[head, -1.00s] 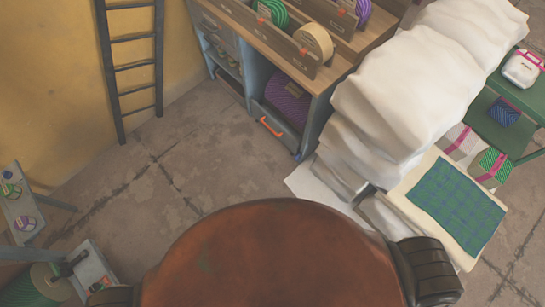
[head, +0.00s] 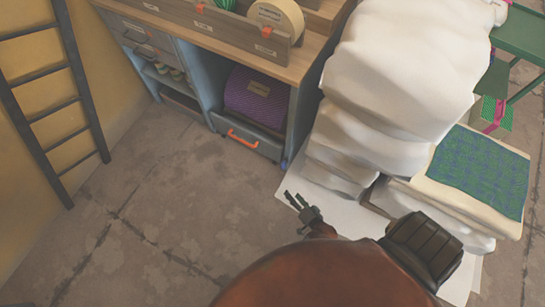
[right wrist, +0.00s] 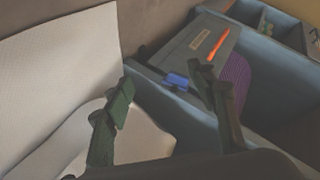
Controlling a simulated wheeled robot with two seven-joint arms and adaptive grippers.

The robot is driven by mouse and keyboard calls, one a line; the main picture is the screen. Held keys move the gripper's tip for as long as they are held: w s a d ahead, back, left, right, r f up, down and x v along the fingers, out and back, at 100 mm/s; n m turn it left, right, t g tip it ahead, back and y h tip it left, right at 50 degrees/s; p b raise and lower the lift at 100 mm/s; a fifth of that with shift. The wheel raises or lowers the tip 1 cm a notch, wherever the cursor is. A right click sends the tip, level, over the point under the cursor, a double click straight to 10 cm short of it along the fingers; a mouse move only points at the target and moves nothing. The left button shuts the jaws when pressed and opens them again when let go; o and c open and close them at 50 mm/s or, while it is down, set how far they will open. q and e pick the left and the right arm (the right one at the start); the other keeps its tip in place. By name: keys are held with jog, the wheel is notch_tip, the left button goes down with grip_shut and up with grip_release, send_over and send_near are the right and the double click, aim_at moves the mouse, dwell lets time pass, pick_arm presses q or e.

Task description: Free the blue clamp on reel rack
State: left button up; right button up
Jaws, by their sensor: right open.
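The blue clamp (right wrist: 177,80) shows in the right wrist view at the edge of the reel rack's drawer front, between my two fingers in the picture. In the head view it is only a small blue spot (head: 284,164) at the lower right corner of the reel rack (head: 295,105). The purple reel (head: 258,97) lies in the rack's lower bay, above a drawer front with an orange handle (head: 242,139). My right gripper (head: 293,197) is open and empty, apart from the clamp, on its near side. My left gripper is out of view.
A tall stack of white cloth (head: 390,85) stands close right of the rack, with white sheets (head: 335,212) on the floor before it. A dark ladder (head: 55,110) leans on the yellow wall. The floor (head: 150,200) before the rack is clear.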

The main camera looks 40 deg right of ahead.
aim_at(283, 168)
jog(key=w+d+m+h+b, duration=0.1)
jog(key=w+m+b, duration=0.2)
jog(key=w, duration=0.2)
jog(key=w+d+f+m+t+h+b, duration=0.1)
jog(key=w+d+m+h+b, duration=0.1)
jog(key=w+m+b, duration=0.1)
jog(key=w+d+m+t+h+b, duration=0.1)
jog(key=w+d+m+b, duration=0.1)
jog(key=w, duration=0.5)
jog(key=shift+d+f+m+h+b, duration=0.25)
jog(key=shift+m+b, duration=0.25)
jog(key=shift+b, duration=0.75)
jog(key=shift+w+d, duration=0.2)
jog(key=shift+w, duration=0.35)
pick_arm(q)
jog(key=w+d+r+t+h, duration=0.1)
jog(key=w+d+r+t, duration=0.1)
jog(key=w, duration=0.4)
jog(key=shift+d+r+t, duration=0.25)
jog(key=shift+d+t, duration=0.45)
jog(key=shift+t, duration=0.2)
pick_arm(e)
jog(key=shift+w, duration=0.15)
jog(key=shift+c, duration=0.3)
jog(key=shift+f, duration=0.1)
jog(key=c, duration=1)
